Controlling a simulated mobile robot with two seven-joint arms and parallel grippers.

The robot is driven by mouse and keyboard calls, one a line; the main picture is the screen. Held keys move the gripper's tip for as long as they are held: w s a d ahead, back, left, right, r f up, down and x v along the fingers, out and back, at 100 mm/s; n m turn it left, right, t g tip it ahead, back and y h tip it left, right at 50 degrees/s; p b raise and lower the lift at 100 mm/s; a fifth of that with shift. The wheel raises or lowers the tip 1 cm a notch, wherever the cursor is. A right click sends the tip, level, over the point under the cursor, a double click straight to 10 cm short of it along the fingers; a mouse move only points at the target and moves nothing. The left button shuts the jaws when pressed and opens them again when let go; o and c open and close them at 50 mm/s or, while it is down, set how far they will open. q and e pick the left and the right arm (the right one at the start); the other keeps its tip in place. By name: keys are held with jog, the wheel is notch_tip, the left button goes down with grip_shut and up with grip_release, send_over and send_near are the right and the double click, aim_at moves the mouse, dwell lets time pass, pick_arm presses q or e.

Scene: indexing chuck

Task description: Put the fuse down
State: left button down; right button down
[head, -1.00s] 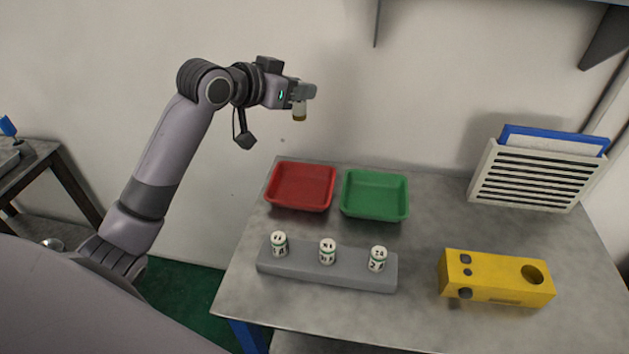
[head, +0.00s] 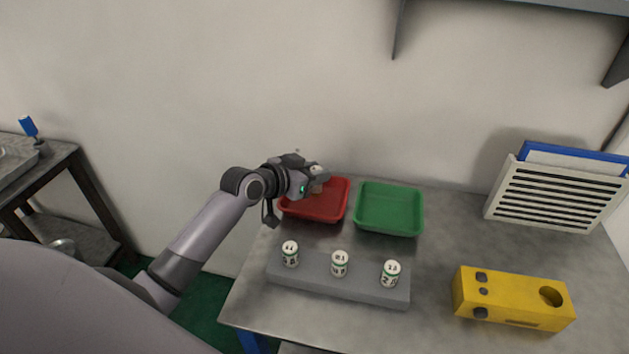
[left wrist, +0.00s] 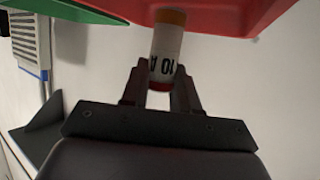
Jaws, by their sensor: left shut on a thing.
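My left gripper (head: 318,178) is at the back left corner area of the red tray (head: 335,206). My right gripper is not in view.
A green tray (head: 390,210) stands right of the red one. A grey block (head: 315,278) in front holds three white printed cylinders (head: 339,263). A yellow box (head: 515,300) with knobs and a hole is at the right, and a white slatted holder (head: 555,195) behind it.

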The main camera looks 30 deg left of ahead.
pick_arm(q)
jog(key=shift+f, duration=1.15)
jog(key=shift+f, duration=0.1)
jog(key=c, duration=0.8)
grip_release()
jog(key=shift+r, duration=0.2)
jog(key=shift+s+a, duration=0.1)
jog(key=shift+s, duration=0.15)
jog(key=v, duration=1.1)
jog(key=shift+s, duration=0.2)
jog(key=shift+r, duration=0.1)
